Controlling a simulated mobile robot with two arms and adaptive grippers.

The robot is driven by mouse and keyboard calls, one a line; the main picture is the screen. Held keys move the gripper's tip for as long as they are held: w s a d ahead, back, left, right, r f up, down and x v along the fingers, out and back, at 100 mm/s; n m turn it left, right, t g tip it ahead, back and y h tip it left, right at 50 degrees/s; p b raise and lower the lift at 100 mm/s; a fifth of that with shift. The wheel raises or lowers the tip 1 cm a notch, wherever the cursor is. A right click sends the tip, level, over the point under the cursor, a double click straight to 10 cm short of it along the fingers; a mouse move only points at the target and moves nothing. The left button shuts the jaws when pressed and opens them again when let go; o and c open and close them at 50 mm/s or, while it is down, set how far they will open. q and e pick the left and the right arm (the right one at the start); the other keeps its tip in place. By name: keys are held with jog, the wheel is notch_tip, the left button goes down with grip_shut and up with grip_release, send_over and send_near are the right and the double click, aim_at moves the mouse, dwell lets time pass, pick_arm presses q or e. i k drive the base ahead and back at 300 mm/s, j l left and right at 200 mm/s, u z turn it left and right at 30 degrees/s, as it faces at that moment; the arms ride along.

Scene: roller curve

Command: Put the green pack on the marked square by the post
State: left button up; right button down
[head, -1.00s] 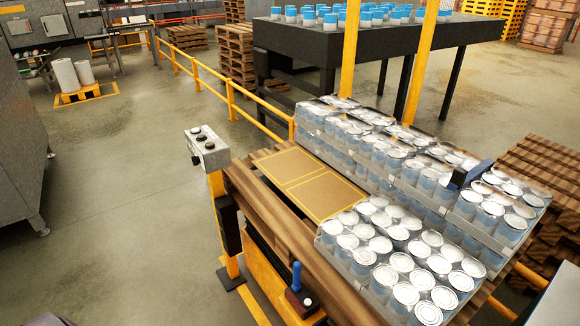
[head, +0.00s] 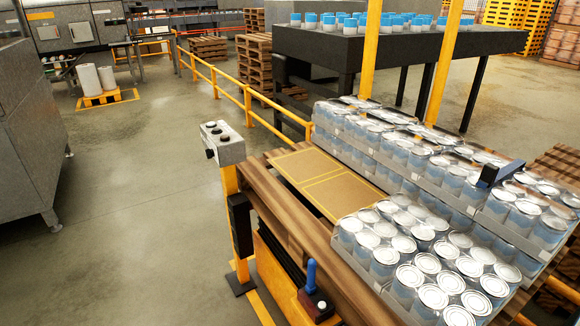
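No green pack shows in the head view; the can packs in sight are clear-wrapped with blue-and-silver cans. A brown sheet with yellow-outlined areas (head: 345,192) lies bare on the pallet stack, left of the packs. A yellow post with a grey button box (head: 222,146) stands at the near left of this sheet. Two taller yellow posts (head: 371,50) rise behind the packs. I cannot tell which post the task names. Neither of my grippers is in view.
Wrapped can packs (head: 430,262) fill the front and back of the pallet top. A blue-handled lever (head: 312,278) sits at its near edge. A yellow rail (head: 205,72) runs behind. A dark table (head: 300,42) holds blue-topped cans. Open floor (head: 130,190) lies left.

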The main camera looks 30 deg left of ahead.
aim_at(302, 166)
jog(key=u, duration=1.55)
jog(key=i+j+u, duration=0.1)
jog(key=i, duration=0.35)
jog(key=i+j+u, duration=0.15)
jog(key=i, duration=0.3)
jog(key=i+z, duration=0.1)
jog(key=i, duration=0.75)
jog(key=i+z, duration=0.2)
jog(key=z, duration=0.15)
jog(key=i+z, duration=0.2)
jog(key=z, duration=0.15)
jog(key=i+z, duration=0.2)
jog(key=z, duration=0.25)
jog(key=i+l+z, duration=0.1)
jog(key=z, duration=0.35)
jog(key=i+u, duration=0.1)
jog(key=u, duration=0.15)
jog(key=i+u, duration=0.1)
jog(key=u, duration=0.2)
jog(key=i+j, duration=0.35)
jog(key=j, duration=0.15)
